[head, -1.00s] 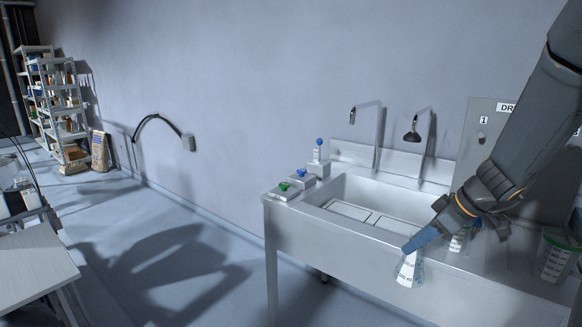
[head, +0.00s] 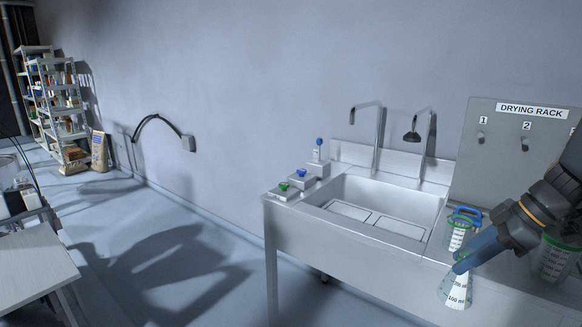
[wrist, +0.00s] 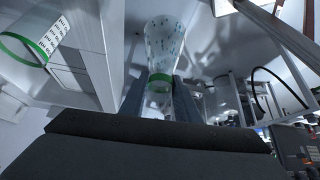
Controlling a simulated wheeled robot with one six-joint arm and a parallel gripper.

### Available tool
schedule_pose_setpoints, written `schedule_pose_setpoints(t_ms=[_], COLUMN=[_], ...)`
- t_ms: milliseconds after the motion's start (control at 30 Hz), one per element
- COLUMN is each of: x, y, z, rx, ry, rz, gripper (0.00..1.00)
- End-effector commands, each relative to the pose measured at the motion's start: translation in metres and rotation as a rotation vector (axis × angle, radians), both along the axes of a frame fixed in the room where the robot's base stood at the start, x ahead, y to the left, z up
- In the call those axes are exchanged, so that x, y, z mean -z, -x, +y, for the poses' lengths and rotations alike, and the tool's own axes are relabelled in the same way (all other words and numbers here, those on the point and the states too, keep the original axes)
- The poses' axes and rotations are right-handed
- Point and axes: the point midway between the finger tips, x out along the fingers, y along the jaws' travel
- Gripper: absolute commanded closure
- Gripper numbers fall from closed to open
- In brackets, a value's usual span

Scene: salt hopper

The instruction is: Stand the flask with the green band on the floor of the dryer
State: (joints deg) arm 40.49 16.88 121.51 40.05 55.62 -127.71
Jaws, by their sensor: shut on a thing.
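My gripper (head: 463,262) is shut on the neck of a clear conical flask (head: 456,291) with printed volume marks. The flask hangs with its wide base down, in front of the sink bench. In the wrist view a green band (wrist: 159,79) circles the flask's neck between the two fingers. The band is mostly hidden by the fingers in the head view. I cannot make out the dryer in either view.
The steel sink bench (head: 350,262) stands behind the flask. A drying rack panel (head: 500,150) rises behind.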

Motion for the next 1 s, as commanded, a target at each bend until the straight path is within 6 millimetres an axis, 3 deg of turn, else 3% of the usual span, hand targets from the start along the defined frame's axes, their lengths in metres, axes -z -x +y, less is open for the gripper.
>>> schedule_pose_setpoints(t_ms=[300,500,700,1000], x=[0.017,0.039,0.062,0.074], y=[-0.088,-0.126,-0.130,-0.125], z=[0.076,0.134,0.171,0.186], rx=[0.219,0.452,0.647,0.735], ry=[-0.001,0.000,0.001,0.000], rz=[0.001,0.005,0.004,0.001], gripper=[1.00,1.00,1.00,1.00])
